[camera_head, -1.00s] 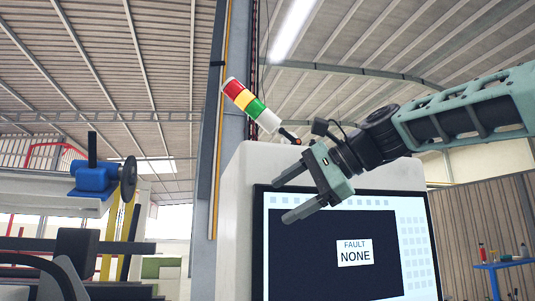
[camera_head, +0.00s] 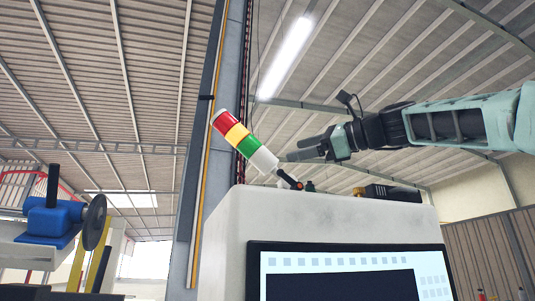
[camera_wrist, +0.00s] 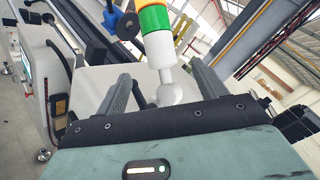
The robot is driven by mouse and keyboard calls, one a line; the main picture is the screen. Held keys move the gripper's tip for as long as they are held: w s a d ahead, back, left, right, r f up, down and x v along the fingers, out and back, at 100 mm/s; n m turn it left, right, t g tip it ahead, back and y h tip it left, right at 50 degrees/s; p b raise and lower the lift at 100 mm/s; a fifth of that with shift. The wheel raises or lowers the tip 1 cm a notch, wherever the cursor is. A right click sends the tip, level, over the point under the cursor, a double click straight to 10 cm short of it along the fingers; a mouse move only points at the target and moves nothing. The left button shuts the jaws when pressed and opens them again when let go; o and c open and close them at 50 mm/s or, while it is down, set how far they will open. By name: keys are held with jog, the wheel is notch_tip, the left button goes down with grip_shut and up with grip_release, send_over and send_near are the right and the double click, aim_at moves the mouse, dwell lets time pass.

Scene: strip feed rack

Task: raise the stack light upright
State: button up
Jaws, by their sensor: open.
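The stack light (camera_head: 237,134) has red, yellow and green bands and a white lower section. In the head view it leans up and to the left from a dark pivot with an orange mark (camera_head: 290,180) on top of the white cabinet. My gripper (camera_head: 288,156) is just right of the light's white section, pointing left. In the wrist view, the light's green band (camera_wrist: 154,18) and white section show between the two spread fingers of my gripper (camera_wrist: 162,75). I see no grip on it; whether a finger touches it is unclear.
The white cabinet (camera_head: 228,228) has a screen (camera_head: 340,284) on its front. Small dark and brass fittings (camera_head: 385,193) stand on its top at right. A blue machine part with a dark wheel (camera_head: 95,222) is at left. A tall column (camera_head: 206,130) rises behind the light.

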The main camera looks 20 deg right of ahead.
aim_at(273, 156)
jog(key=p+x, duration=0.3)
jog(key=x, duration=0.6)
jog(key=shift+w+a, duration=0.15)
jog(key=shift+w, duration=0.1)
jog(key=c, duration=1.4)
jog(key=d+m+t+b, duration=0.1)
jog(key=m, duration=0.1)
jog(key=d+r+m+t+b, duration=0.1)
jog(key=m+b, duration=0.1)
jog(key=shift+d+r+t+y, duration=0.15)
jog(key=shift+d+t+y, duration=0.15)
jog(key=shift+t+y, duration=0.1)
jog(key=d+m+t+b, duration=0.1)
jog(key=m, duration=0.1)
jog(key=d+m+t+h+b, duration=0.1)
jog(key=m+t+b, duration=0.1)
jog(key=d+r+m+t+b, duration=0.1)
jog(key=m+b, duration=0.1)
jog(key=m, duration=0.1)
jog(key=shift+d, duration=0.4)
jog(key=shift+t+h, duration=0.3)
jog(key=shift+h, duration=0.1)
